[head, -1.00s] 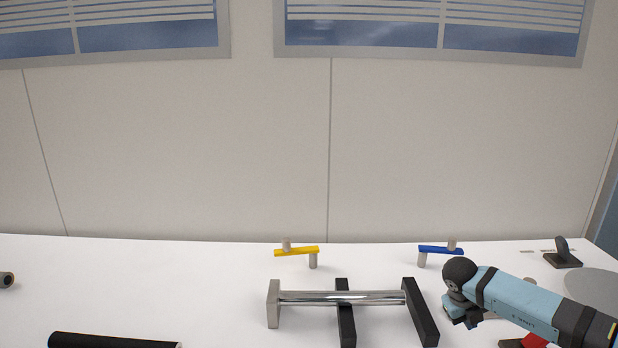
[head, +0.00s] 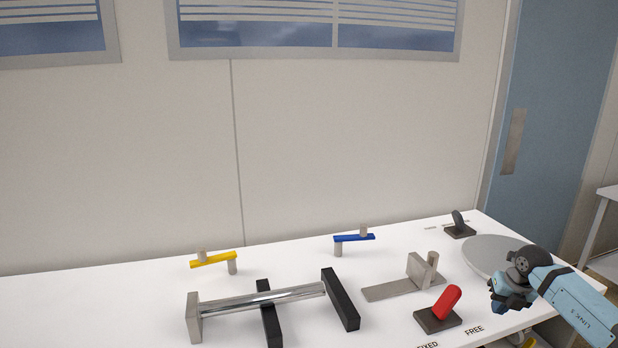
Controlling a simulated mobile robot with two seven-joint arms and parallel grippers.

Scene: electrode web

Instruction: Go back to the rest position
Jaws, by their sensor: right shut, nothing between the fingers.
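My right gripper (head: 512,296) is at the right side of the head view, at the end of my blue arm, near the front right edge of the white table (head: 130,305). It is shut with nothing in it. It is apart from the red lever (head: 447,298), which stands tilted on a dark base to its left. A grey disc (head: 488,252) lies on the table behind the gripper and is partly covered by it. My left gripper is not in view.
A metal roller (head: 262,297) lies on a stand with two black bars. A yellow bar (head: 213,258) and a blue bar (head: 354,238) stand behind it. A grey bracket (head: 415,275) and a dark switch (head: 459,226) are to the right. The table's left part is clear.

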